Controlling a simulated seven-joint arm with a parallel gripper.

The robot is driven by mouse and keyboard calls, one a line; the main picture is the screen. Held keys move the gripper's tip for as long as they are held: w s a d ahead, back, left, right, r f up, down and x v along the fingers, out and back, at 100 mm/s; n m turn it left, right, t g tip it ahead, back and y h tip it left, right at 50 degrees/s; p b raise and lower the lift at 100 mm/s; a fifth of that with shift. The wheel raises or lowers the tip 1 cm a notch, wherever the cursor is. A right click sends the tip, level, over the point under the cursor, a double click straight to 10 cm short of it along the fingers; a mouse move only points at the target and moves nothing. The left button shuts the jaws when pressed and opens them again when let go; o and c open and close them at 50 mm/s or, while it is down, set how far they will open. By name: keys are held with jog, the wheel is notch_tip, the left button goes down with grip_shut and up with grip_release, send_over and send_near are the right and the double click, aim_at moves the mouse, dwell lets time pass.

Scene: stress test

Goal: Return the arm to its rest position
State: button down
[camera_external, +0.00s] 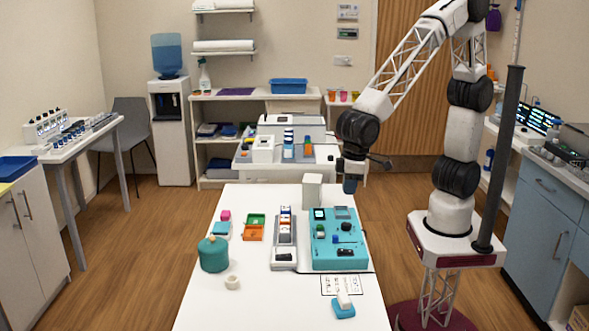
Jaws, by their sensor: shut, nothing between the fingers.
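My gripper (350,184) hangs from my raised arm above the far right edge of the white table (205,300). It points down and its fingers are shut and small in the picture. It holds nothing that I can see. A white box (312,191) stands on the table just left of it. A teal panel (340,240) with a small screen, knobs and buttons lies below and in front of it. I cannot tell the exact gap between the gripper and the table.
A grey rack (284,245) stands left of the panel. Green and orange trays (254,234), a teal canister (213,254), a white ring (232,283) and a teal-based block (344,306) are also on the table. A dark pole (505,150) rises beside my base.

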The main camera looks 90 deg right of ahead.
jog(key=s+d+r, duration=0.3)
jog(key=d+r, duration=0.1)
jog(key=d, duration=0.7)
jog(key=s+d+r, duration=0.3)
jog(key=d+r, duration=0.1)
jog(key=d, duration=0.7)
jog(key=s+d+r+t, duration=0.1)
jog(key=s+d, duration=1.2)
jog(key=d, duration=0.1)
jog(key=shift+d+r+t, duration=0.15)
jog(key=shift+r+t, duration=0.1)
jog(key=shift+t, duration=0.05)
